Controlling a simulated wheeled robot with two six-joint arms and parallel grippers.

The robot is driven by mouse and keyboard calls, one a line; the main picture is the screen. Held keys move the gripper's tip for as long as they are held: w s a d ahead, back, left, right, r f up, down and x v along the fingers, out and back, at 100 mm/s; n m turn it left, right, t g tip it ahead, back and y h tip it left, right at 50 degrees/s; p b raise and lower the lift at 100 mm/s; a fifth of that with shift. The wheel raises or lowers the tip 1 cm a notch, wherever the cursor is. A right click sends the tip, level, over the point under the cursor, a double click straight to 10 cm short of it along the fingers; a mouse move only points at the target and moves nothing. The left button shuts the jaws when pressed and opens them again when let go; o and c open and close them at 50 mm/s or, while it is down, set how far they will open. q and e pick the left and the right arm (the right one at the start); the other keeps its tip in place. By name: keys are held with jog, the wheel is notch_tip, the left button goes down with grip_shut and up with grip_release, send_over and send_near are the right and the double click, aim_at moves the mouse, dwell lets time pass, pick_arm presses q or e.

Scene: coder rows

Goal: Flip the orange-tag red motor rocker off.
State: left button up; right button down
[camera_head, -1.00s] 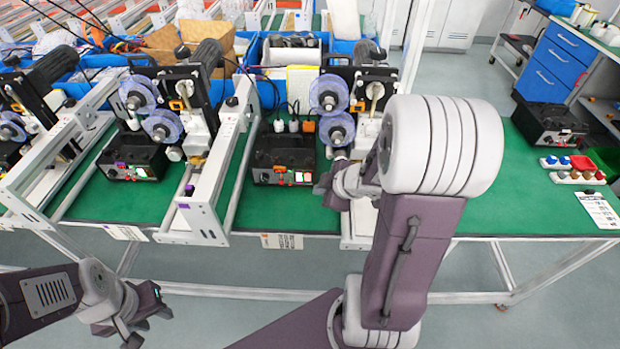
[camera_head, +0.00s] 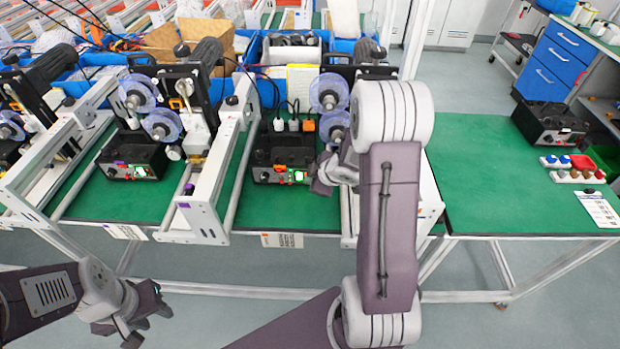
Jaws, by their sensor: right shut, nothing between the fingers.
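The black control box with the orange tag (camera_head: 280,168) stands on the green table in the middle of the head view. Its front panel has a lit green-white switch (camera_head: 298,176) near the right end. The red motor rocker cannot be made out clearly; the panel's right end is close to or behind my gripper. My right gripper (camera_head: 314,186) is shut and empty, its tips at the right front of this box. Contact cannot be judged. My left gripper (camera_head: 150,308) hangs in front of the table, away from the boxes; its jaw opening is unclear.
A similar box with a purple tag (camera_head: 130,160) stands to the left, beyond a white rail frame (camera_head: 207,190). Spool machines (camera_head: 325,95) rise behind the boxes. Another black box (camera_head: 549,124) and coloured switches (camera_head: 572,176) are at the right. The table between is clear.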

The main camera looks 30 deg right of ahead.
jog(key=shift+r, duration=0.1)
jog(key=shift+w+d+r+p, duration=0.2)
jog(key=shift+r+p, duration=0.2)
jog(key=shift+p, duration=0.35)
jog(key=shift+w+f, duration=0.1)
jog(key=shift+f, duration=0.15)
jog(key=shift+r, duration=0.15)
jog(key=shift+w+r+p, duration=0.1)
jog(key=shift+r+p, duration=0.55)
jog(key=shift+a, duration=0.1)
